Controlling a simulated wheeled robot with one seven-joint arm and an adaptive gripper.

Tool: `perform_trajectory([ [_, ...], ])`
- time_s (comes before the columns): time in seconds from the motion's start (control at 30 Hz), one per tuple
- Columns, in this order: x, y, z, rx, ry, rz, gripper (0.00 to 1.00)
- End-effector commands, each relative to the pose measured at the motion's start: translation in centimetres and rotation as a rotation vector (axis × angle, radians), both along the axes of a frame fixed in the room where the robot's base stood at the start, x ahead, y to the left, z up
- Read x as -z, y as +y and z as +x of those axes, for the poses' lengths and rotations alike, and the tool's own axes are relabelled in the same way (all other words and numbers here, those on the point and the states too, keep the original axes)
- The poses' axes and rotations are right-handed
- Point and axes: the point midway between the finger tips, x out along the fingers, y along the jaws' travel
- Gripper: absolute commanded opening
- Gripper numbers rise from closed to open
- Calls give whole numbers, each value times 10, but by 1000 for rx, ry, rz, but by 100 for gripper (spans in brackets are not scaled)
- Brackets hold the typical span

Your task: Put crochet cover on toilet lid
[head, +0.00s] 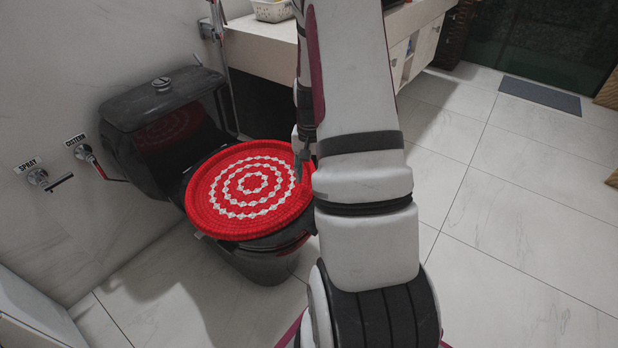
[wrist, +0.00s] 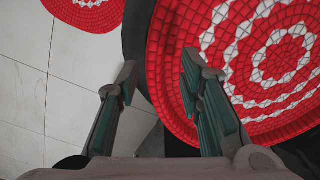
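The crochet cover (head: 254,188) is a round red disc with white rings. In the head view it lies over the top of the black toilet (head: 262,262), covering most of the lid (head: 196,172), which shows only at its back edge. My gripper (head: 303,158) is at the cover's right rim, partly hidden by my arm. In the wrist view my gripper (wrist: 160,82) has its fingers apart. The cover (wrist: 240,60) fills the right side, with its edge between the fingers in the picture. I cannot tell whether a finger touches it.
A red and white round piece (wrist: 85,12) lies on the tiles in the wrist view. The black cistern (head: 165,115) stands against the left wall, by the spray valve (head: 38,178). A counter with a white basket (head: 272,10) is behind. Floor at right is clear to the grey mat (head: 540,95).

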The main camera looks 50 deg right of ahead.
Motion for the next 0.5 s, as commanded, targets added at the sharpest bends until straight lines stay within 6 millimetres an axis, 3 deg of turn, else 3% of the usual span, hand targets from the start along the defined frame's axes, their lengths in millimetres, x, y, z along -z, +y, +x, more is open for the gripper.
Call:
perform_trajectory([
  [0.03,-16,-1,0,0,-1,-3,34],
  [0.2,-49,-1,0,0,-2,-1,34],
  [0.5,-79,1,0,-3,-1,0,34],
])
